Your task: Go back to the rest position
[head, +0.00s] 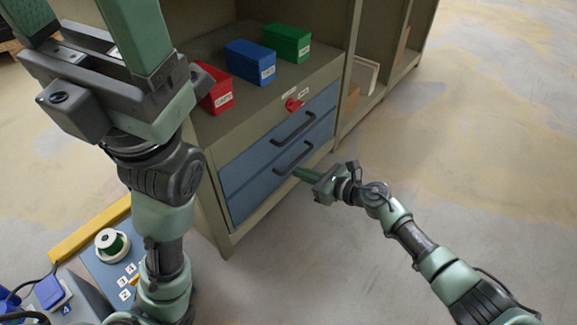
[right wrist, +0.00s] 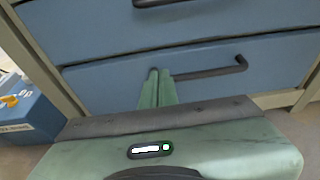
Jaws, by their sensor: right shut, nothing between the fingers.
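My right gripper (head: 299,172) is shut and empty, in front of the lower blue drawer (head: 250,190) of the cabinet. In the right wrist view its green fingers (right wrist: 160,74) are together and overlap the left end of the lower drawer's dark handle (right wrist: 210,72). I cannot tell whether they touch it. My left gripper (head: 84,18) is raised large and close at the upper left of the head view. Its two fingers stand wide apart with nothing seen between them, and their tips are partly cut off.
Red (head: 215,92), blue (head: 250,62) and green (head: 288,43) socket boxes stand on the cabinet top (head: 255,103). A blue workbench (head: 97,268) with a spool is at lower left. Open floor (head: 490,150) lies to the right.

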